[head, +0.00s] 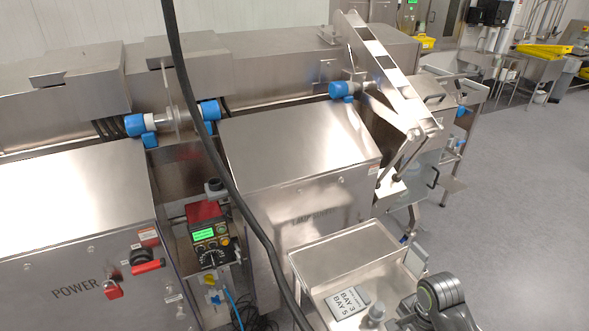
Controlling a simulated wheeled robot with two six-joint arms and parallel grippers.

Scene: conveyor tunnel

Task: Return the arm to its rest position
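A dark grey arm joint with a green ring (441,292) shows at the bottom right, in front of the steel tray's right side. It is part of my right arm. I cannot make out the fingers of my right gripper. My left arm and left gripper are not in the picture.
A steel tray (345,250) holds a label plate reading BAY 3, BAY 5 (348,302). Steel cabinets, one marked POWER (75,255), fill the left and middle. A black cable (215,150) hangs across the view. Grey floor (520,230) is open at the right.

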